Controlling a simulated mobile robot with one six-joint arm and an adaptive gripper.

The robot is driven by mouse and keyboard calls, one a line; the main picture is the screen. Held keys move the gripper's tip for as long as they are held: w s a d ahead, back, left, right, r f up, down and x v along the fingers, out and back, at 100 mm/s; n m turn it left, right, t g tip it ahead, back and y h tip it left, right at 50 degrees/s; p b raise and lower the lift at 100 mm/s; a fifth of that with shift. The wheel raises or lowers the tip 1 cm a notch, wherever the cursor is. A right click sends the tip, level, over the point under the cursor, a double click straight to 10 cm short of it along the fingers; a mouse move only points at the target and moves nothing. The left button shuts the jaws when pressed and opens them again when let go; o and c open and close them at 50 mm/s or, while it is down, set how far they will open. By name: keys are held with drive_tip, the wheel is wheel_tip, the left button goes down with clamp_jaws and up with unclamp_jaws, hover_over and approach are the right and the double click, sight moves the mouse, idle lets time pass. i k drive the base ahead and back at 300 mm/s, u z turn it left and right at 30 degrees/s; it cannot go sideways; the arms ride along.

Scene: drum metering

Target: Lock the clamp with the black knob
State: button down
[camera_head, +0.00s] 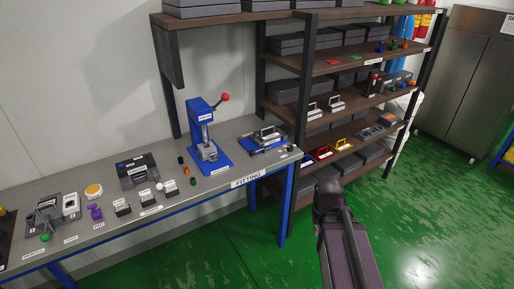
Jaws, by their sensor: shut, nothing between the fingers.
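A grey clamp-like fixture (265,135) with a raised handle sits on a blue base at the right end of the fitting bench. A small dark piece lies near its right side; I cannot tell whether it is a black knob. No clamp with a black knob is clearly readable at this size. Part of my dark arm shows at lower right, away from the bench; my gripper cannot be made out.
The grey bench (225,186) runs along the wall and holds a dark box (138,171), a purple part (95,211) and several small labelled blocks. Shelves (350,150) with bins and parts stand right of it. The green floor (440,220) at right is open, before a metal cabinet (465,75).

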sight(252, 153)
drive_tip(key=u, duration=0.05)
drive_tip(key=i, duration=0.85)
drive_tip(key=z, duration=0.05)
